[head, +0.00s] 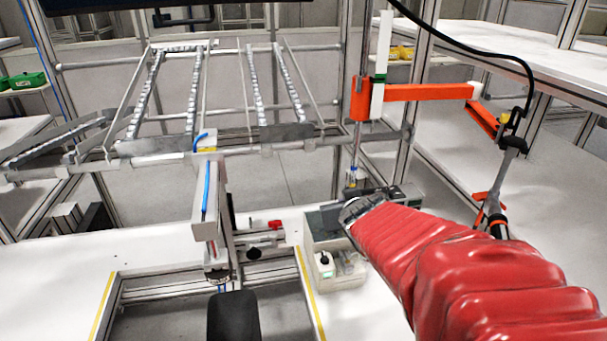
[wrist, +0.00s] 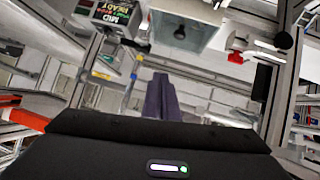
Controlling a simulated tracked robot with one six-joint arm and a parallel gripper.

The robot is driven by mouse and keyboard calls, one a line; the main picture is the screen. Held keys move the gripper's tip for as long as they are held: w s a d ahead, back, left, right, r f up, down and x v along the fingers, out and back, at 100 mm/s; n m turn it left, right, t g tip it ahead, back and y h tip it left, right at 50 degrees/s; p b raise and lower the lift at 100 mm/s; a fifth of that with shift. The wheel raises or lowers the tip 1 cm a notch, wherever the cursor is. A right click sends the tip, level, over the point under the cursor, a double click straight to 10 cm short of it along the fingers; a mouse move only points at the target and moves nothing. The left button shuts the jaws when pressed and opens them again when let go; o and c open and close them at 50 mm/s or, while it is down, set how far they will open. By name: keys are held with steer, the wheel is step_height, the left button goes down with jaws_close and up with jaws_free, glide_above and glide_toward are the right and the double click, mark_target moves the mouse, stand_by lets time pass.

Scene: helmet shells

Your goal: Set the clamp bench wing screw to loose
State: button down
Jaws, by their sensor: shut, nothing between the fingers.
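A small red part (head: 275,224), possibly the wing screw, sits at the clamp bench behind the bench's front opening. What looks like the same red part (wrist: 236,57) shows at the upper right of the wrist view. It is too small to tell how it is turned. A round black knob (head: 254,253) is near it, and a black knob (wrist: 284,41) also shows in the wrist view. My gripper (wrist: 162,95) is shut and empty, with its dark fingers together. It is apart from the red part.
An upright post with a blue stripe (head: 206,190) rises left of the red part. An orange arm (head: 425,92) carries a hanging tool at right. A lettered display (wrist: 110,14) is at upper left.

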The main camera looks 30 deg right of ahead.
steer(key=d+f+t+y, duration=0.1)
steer(key=d+f+t, duration=0.3)
steer(key=d, duration=0.7)
steer(key=shift+d, duration=0.1)
steer(key=w+d+f, duration=0.2)
steer(key=w+f, duration=0.4)
steer(key=w, duration=0.3)
steer(key=shift+d+f, duration=0.15)
steer(key=shift+d, duration=0.25)
steer(key=shift+w+a, duration=0.15)
steer(key=shift+w, duration=0.05)
stand_by(0.5)
